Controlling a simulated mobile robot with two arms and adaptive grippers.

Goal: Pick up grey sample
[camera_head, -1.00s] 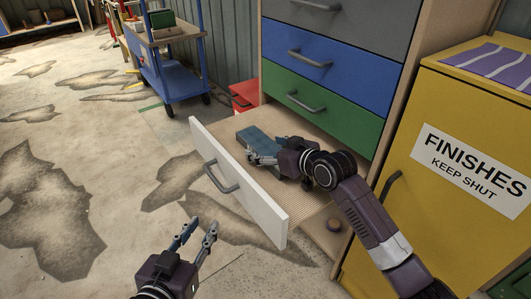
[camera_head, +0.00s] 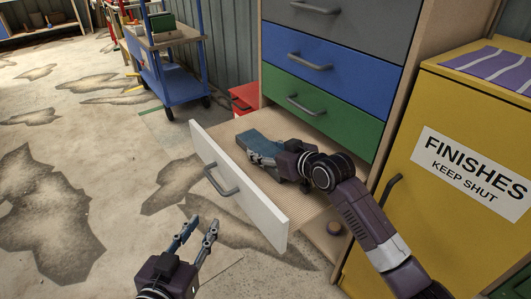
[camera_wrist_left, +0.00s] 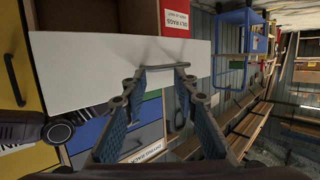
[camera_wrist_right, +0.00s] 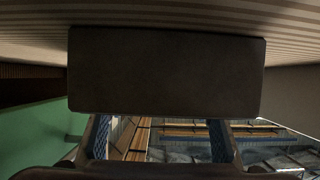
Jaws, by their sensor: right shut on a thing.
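The grey sample, a flat blue-grey block (camera_head: 258,143), is in the open bottom drawer (camera_head: 245,205) in the head view. In the right wrist view it is a dark, wide block (camera_wrist_right: 165,72) across the fingertips, close to the ribbed drawer floor. I cannot tell whether it touches that floor. My right gripper (camera_head: 262,158) reaches into the drawer and is shut on the block's near end. My left gripper (camera_head: 202,228) is open and empty outside the drawer's white front. The left wrist view shows its fingers (camera_wrist_left: 160,82) apart, with the white front beyond.
Green, blue and grey drawers (camera_head: 325,85) above are closed. A yellow cabinet (camera_head: 450,150) marked FINISHES stands close on the right. A blue trolley (camera_head: 172,75) stands at the back. The floor at left is clear.

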